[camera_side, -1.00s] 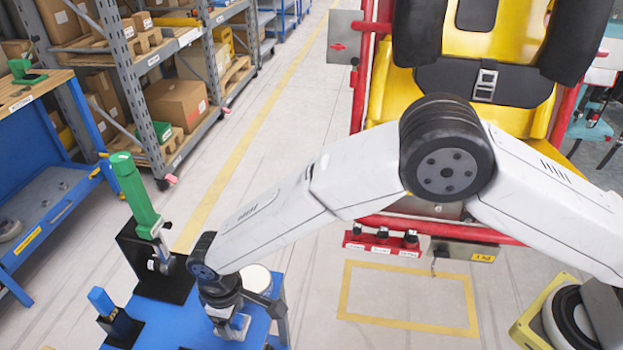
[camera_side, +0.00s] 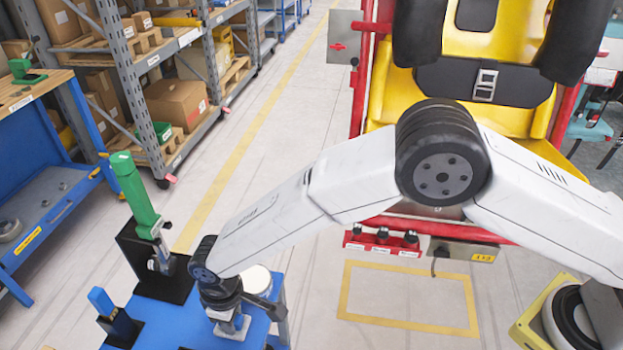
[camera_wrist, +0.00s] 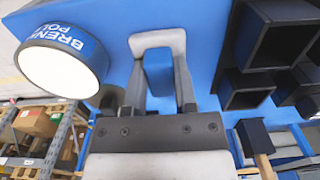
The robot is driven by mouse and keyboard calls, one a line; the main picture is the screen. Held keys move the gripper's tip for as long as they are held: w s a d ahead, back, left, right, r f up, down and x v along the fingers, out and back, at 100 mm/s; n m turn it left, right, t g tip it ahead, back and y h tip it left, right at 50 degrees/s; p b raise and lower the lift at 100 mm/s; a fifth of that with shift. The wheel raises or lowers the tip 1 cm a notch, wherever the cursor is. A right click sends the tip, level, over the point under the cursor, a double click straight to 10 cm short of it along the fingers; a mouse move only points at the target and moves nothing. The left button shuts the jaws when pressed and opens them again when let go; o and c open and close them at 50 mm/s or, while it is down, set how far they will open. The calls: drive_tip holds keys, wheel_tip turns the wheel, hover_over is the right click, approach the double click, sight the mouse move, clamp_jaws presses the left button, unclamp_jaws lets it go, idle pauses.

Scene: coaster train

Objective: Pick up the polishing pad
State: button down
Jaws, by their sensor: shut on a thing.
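The polishing pad (camera_wrist: 158,41) appears as a light grey base with a blue block standing on it. In the wrist view my gripper (camera_wrist: 160,82) has one dark finger on each side of the blue block and is shut on it. In the side view my gripper (camera_side: 226,306) points down over the blue table, and the pad's pale base (camera_side: 231,328) shows under it. The fingers partly hide the pad there. I cannot tell whether the base touches the table.
A round polish tin (camera_wrist: 62,68) with a white top stands close by. Black square holders (camera_wrist: 247,88) are on the other side. A green-handled tool (camera_side: 135,195) stands upright in a black stand, and a blue-handled item (camera_side: 103,302) sits at the table's left.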

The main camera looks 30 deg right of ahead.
drive_tip(key=shift+r, duration=0.1)
drive_tip(key=shift+r, duration=0.7)
drive_tip(key=s+d+r, duration=0.8)
drive_tip(key=s+r, duration=0.3)
drive_tip(key=shift+d+r, duration=0.2)
drive_tip(key=shift+d, duration=0.1)
drive_tip(key=c, duration=0.9)
unclamp_jaws()
drive_tip(key=shift+c, duration=0.2)
clamp_jaws()
drive_tip(key=w+a+f, duration=0.1)
drive_tip(key=w+f, duration=0.1)
drive_tip(key=w, duration=1.4)
drive_tip(key=shift+w+f, duration=0.3)
drive_tip(key=shift+f, duration=0.05)
